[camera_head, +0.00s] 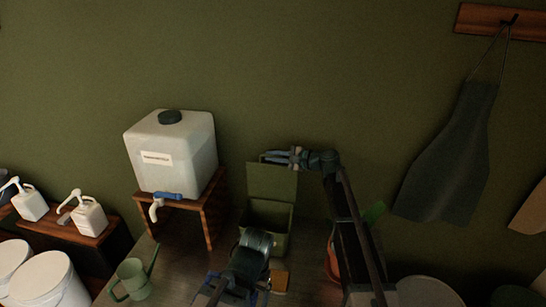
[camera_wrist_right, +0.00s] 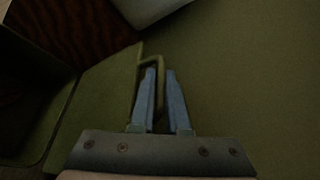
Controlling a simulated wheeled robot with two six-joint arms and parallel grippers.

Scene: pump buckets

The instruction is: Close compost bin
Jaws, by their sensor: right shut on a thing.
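The compost bin (camera_head: 281,240) is a green box on the counter, and its lid (camera_head: 272,184) stands raised, roughly upright, at the back. My right gripper (camera_head: 278,157) is at the lid's top edge. In the right wrist view my right gripper (camera_wrist_right: 160,95) is shut on the lid's green loop handle (camera_wrist_right: 151,60), which passes between the blue-grey fingers. The lid panel (camera_wrist_right: 98,105) lies left of the fingers there, with the dark bin opening beyond it. My left arm shows at the bottom centre in front of the bin; its jaws are not clear.
A white water container (camera_head: 185,150) with a tap stands on a wooden stand (camera_head: 209,218) left of the bin. White pump bottles (camera_head: 88,216) and buckets (camera_head: 45,280) stand far left. An apron (camera_head: 452,155) hangs at the right.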

